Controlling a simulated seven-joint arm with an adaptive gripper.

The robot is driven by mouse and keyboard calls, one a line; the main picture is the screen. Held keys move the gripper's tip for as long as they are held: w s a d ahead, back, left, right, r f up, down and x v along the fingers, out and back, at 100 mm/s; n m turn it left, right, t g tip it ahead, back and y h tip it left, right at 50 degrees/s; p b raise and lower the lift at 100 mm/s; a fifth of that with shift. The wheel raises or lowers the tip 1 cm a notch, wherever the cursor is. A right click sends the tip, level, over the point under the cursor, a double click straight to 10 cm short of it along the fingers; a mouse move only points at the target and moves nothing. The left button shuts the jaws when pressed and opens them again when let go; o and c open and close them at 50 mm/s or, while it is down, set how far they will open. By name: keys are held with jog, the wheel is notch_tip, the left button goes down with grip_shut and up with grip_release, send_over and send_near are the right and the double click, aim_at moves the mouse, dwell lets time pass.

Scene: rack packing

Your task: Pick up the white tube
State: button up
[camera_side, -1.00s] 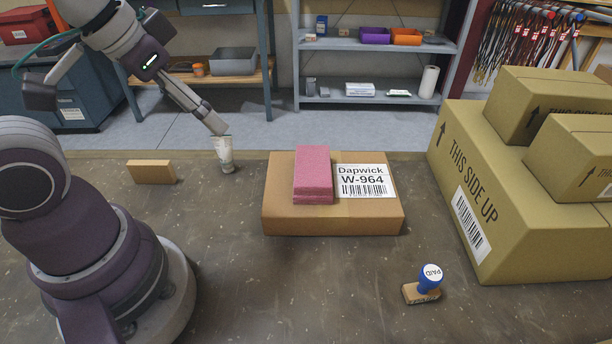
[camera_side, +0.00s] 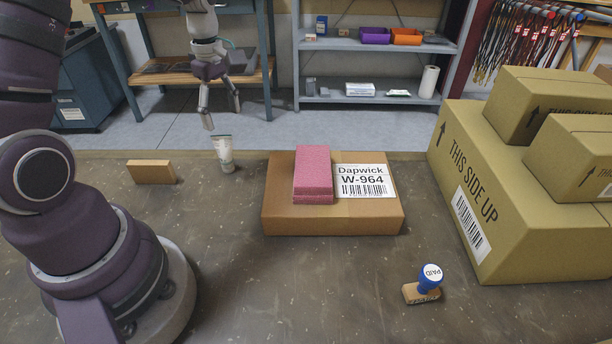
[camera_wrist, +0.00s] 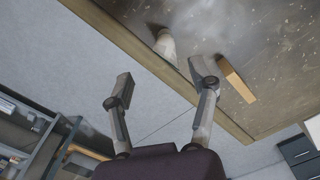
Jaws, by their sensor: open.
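The white tube (camera_side: 223,153) stands on the table near its far edge, leaning slightly, between the small wooden block and the cardboard box. It also shows in the wrist view (camera_wrist: 165,46), at the top and partly blurred. My gripper (camera_side: 223,119) is open and empty, above and behind the tube in the side view, apart from it. In the wrist view my gripper's fingers (camera_wrist: 160,78) are spread wide, with the tube lying beyond the fingertips.
A small wooden block (camera_side: 151,172) stands left of the tube. A cardboard box (camera_side: 330,219) carrying a pink sponge-like block (camera_side: 313,172) lies to the right. A blue-handled stamp (camera_side: 428,283) is at the front right. Large cartons (camera_side: 545,247) fill the right side.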

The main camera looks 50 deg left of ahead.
aim_at(226, 159)
jog(key=shift+n, duration=0.3)
jog(key=f, duration=1)
jog(key=shift+s+a+f, duration=0.35)
jog(key=shift+f, duration=0.05)
jog(key=c, duration=1)
